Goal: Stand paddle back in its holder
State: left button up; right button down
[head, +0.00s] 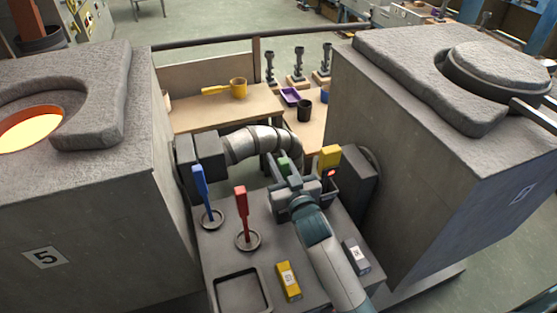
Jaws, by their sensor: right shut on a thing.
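My right gripper (288,178) reaches over the grey bench between the two furnaces. It is shut on a green-handled thing, likely a paddle (284,162), which is mostly hidden by the fingers and wrist. A blue paddle (200,186) and a red paddle (241,212) stand upright in round holders at the left of the bench. A yellow block-like handle (329,157) rises just right of my gripper, by a dark box with a red light (331,173). Whether an empty holder lies below my gripper is hidden. My left gripper is not in view.
The left furnace (110,190) has a glowing opening (32,130); the right furnace (430,150) has a round lid. A silver duct (250,143) lies behind my gripper. A square recess (242,291), a yellow block (287,281) and a grey block (357,256) are at the bench front.

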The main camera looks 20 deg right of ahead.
jog(key=c, duration=1.5)
grip_release()
jog(key=shift+f, duration=0.1)
jog(key=shift+c, duration=0.2)
jog(key=shift+s, duration=0.45)
jog(key=s+b, duration=0.3)
jog(key=s, duration=0.7)
jog(key=shift+s+d, duration=0.1)
jog(key=shift+d, duration=0.1)
jog(key=shift+s, duration=0.45)
